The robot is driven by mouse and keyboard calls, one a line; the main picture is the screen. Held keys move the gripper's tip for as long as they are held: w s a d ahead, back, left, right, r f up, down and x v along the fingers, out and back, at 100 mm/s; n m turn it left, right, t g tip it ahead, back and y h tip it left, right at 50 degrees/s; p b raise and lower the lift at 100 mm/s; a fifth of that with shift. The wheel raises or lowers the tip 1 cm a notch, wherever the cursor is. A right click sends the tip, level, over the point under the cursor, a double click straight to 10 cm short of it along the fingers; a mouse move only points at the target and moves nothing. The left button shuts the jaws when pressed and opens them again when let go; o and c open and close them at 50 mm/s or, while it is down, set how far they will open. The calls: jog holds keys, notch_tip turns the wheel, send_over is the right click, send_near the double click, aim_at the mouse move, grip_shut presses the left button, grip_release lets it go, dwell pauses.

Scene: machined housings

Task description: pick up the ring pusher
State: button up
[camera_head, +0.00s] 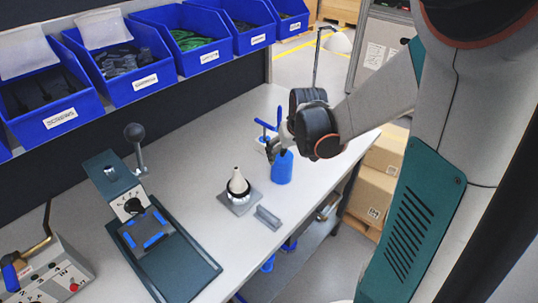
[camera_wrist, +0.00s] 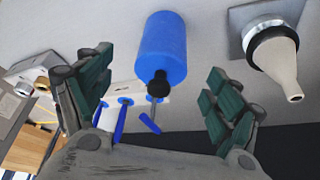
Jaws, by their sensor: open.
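The blue cylinder, which looks to be the ring pusher (camera_head: 282,168), stands upright on the bench just below my gripper (camera_head: 276,150). In the wrist view the blue cylinder (camera_wrist: 165,45) has a black knob at its end and lies between the two spread green-padded fingers of my gripper (camera_wrist: 160,66). My gripper is open and empty. Gaps show between the cylinder and both fingers. In the head view my gripper covers the cylinder's top.
A pale cone with a black ring (camera_head: 237,184) stands on a square plate, beside a small grey block (camera_head: 268,217). Blue-handled tools (camera_head: 266,125) stand in a white holder behind the cylinder. A lever press fixture (camera_head: 150,225) is at left. Blue bins (camera_head: 125,75) line the back.

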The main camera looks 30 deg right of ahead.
aim_at(286, 159)
jog(key=b+x, duration=0.1)
jog(key=x, duration=0.3)
jog(key=shift+w+a+b+x, duration=0.15)
jog(key=shift+b+x, duration=0.45)
jog(key=shift+x, duration=0.65)
jog(key=shift+w+a+b+x, duration=0.15)
jog(key=shift+b+x, duration=0.45)
jog(key=shift+x, duration=0.65)
jog(key=shift+d+r, duration=0.1)
jog(key=shift+r, duration=0.05)
jog(key=c, duration=1.3)
